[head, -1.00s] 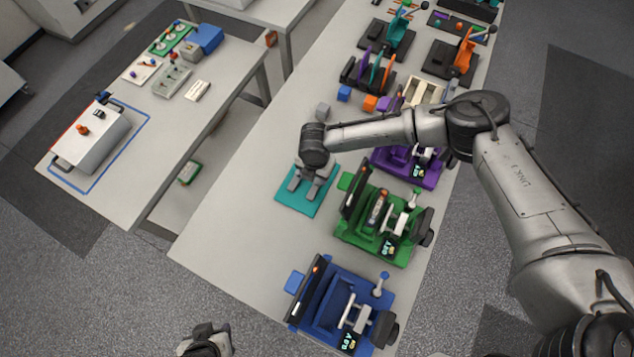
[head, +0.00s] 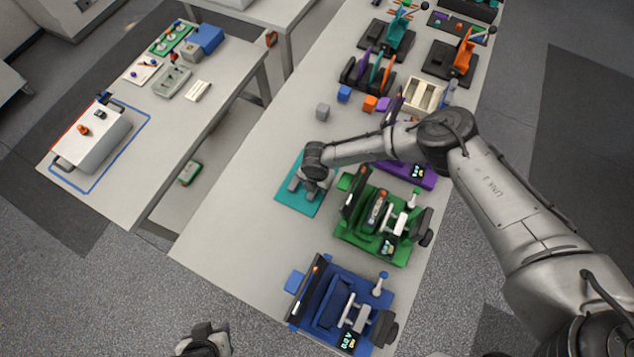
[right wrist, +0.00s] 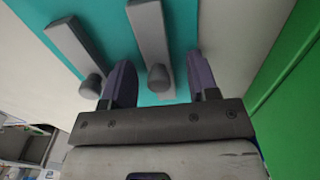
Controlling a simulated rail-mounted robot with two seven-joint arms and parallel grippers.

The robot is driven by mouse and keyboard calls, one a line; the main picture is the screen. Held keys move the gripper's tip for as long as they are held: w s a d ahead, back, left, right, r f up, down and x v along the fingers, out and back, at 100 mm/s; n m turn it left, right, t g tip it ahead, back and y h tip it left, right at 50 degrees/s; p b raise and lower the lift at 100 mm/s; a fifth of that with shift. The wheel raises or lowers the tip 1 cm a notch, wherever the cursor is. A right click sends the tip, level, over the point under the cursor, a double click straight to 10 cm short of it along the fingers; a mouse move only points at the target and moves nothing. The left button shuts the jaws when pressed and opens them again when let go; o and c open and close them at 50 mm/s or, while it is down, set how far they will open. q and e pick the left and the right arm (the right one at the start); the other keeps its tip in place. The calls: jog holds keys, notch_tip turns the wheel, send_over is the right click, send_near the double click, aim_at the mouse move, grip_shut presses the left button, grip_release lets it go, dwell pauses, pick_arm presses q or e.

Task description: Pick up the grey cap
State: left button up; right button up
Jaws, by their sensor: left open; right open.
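A small grey block (head: 322,111), possibly the grey cap, stands alone on the bench beyond the teal mat (head: 288,196). My right gripper hangs over that mat, mostly hidden under its wrist in the head view. In the right wrist view my right gripper (right wrist: 160,75) is open and empty. Two grey bars with rounded grey knobs lie over the teal surface there. One knob (right wrist: 158,77) appears between the fingers, and the other (right wrist: 92,86) is left of them; contact cannot be told. My left gripper (head: 205,341) is partly in view at the bottom edge, away from the bench.
A green cycler (head: 372,240) stands close right of the mat, with a blue one (head: 325,318) nearer and a purple one (head: 420,178) beyond. The bench left of the mat is clear.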

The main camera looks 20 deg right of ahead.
jog(key=shift+c, duration=0.2)
jog(key=c, duration=1)
jog(key=shift+o, duration=0.2)
